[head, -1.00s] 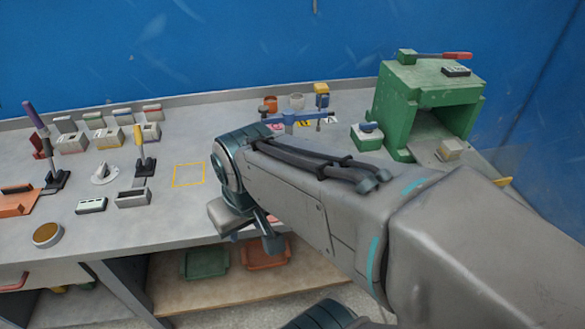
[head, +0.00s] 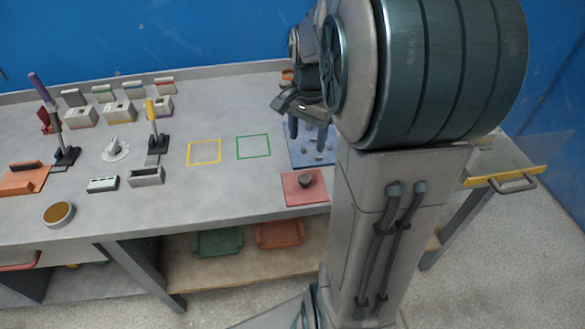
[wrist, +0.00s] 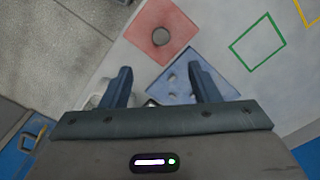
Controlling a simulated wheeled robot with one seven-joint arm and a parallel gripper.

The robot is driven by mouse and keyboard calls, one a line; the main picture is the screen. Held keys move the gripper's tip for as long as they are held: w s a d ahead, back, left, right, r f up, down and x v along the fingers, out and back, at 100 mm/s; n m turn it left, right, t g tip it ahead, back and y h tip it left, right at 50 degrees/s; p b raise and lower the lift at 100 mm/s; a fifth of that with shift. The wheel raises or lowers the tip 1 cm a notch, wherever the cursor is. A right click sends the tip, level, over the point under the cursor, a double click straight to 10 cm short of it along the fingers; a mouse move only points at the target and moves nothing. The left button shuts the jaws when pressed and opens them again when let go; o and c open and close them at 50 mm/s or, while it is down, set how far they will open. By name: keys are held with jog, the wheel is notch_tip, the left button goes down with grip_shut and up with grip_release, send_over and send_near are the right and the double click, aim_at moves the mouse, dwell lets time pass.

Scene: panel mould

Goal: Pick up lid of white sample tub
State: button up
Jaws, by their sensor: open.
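My gripper (wrist: 159,70) is open, with its two dark blue fingers apart and nothing clearly held between them. It hangs over the blue board (wrist: 178,88), which carries small light pieces. The board also shows in the head view (head: 312,155), partly behind my arm. I cannot make out the white sample tub or its lid for certain in either current view. A small light and dark shape shows low between the fingers in the wrist view, too small to name.
A red plate (head: 303,189) with a dark knob lies at the bench's front edge, near the blue board. Green (head: 253,147) and yellow (head: 204,152) outlines mark bare bench. Several small boxes and upright-handled tools stand at the left. My arm hides the right side.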

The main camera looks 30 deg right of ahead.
aim_at(305, 178)
notch_tip(305, 178, down, 14)
jog(key=shift+w+r+p, duration=0.1)
jog(key=shift+w+p, duration=0.05)
jog(key=shift+p, duration=0.25)
jog(key=c, duration=1.1)
